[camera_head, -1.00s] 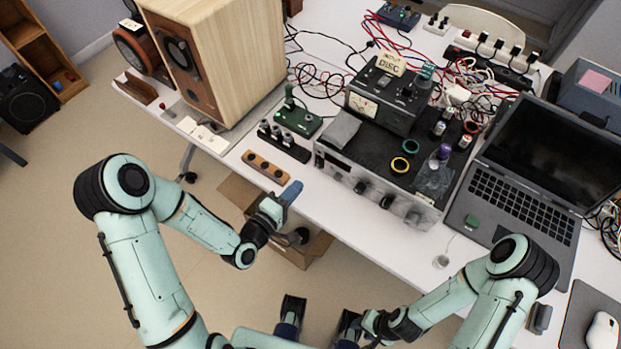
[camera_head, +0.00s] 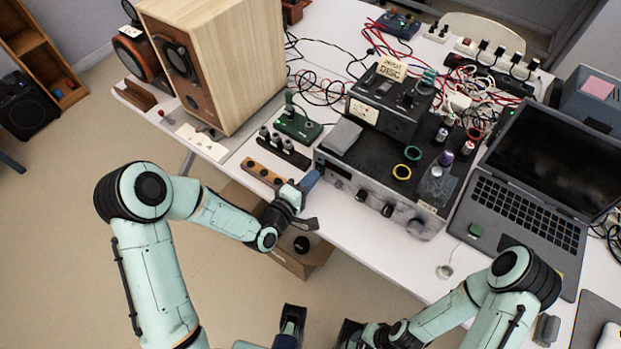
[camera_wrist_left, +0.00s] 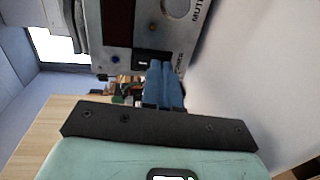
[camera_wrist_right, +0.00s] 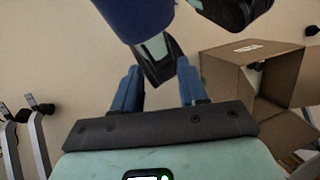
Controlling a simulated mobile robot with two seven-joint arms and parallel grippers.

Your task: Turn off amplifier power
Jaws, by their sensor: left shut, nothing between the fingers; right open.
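The amplifier (camera_head: 345,180) is the wide unit with a silver front and black top on the white table, with several knobs along its front. Its front panel (camera_wrist_left: 125,30) also shows in the left wrist view, with a dark power switch (camera_wrist_left: 150,57) beside the lettering. My left gripper (camera_head: 312,178) is shut and empty at the left end of the amplifier's front. In the left wrist view its blue fingertips (camera_wrist_left: 163,78) are right at the switch and partly cover it; I cannot tell whether they touch. My right gripper (camera_wrist_right: 160,88) is open and empty, low, away from the table.
A smaller metered unit (camera_head: 385,105) and coloured rings lie on the amplifier. A wooden speaker (camera_head: 225,60) and a wooden strip with knobs (camera_head: 262,173) stand to the left. A laptop (camera_head: 525,190) is to the right. An open cardboard box (camera_head: 300,260) is on the floor below.

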